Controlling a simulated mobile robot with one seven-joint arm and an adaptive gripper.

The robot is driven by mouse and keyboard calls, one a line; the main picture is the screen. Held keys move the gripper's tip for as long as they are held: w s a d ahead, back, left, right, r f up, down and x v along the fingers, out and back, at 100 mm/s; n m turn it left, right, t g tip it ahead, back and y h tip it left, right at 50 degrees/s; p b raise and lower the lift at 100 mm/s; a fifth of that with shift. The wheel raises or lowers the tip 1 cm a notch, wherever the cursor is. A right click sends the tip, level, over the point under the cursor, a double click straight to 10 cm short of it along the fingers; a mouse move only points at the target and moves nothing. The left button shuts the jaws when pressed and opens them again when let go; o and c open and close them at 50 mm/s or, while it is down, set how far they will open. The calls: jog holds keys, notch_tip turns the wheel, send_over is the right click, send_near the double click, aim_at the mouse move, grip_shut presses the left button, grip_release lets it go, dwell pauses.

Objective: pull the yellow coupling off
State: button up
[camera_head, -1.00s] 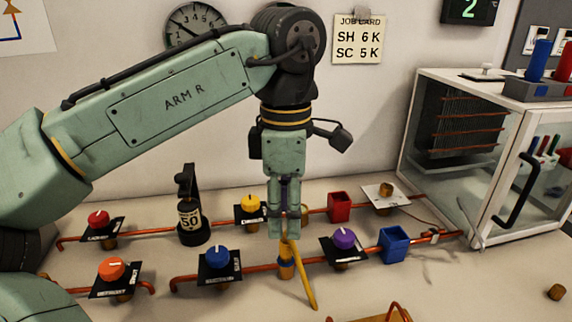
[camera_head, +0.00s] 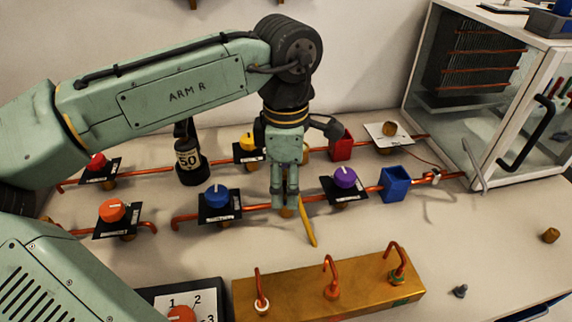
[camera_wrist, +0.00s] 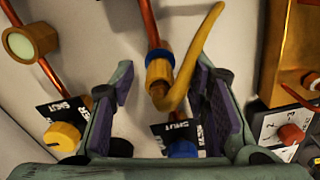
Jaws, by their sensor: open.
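The yellow coupling (camera_wrist: 159,70) is a brass-yellow sleeve with a blue ring at one end, on the copper front pipe (camera_wrist: 147,20). A curved yellow hose or handle (camera_wrist: 199,50) leaves its side; it also shows in the head view (camera_head: 307,228). In the head view the coupling is mostly hidden behind my fingers. My gripper (camera_head: 285,203) points down over the front pipe, between the blue knob (camera_head: 217,196) and the purple knob (camera_head: 345,177). In the wrist view my gripper (camera_wrist: 163,90) is open, with the coupling between the two fingers and no clear contact.
A yellow knob (camera_head: 249,143) and a black "50" weight (camera_head: 189,162) are behind. A brass block (camera_head: 330,287) with copper hooks lies in front.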

jog(key=shift+f, duration=0.2)
grip_shut()
dwell(1.0)
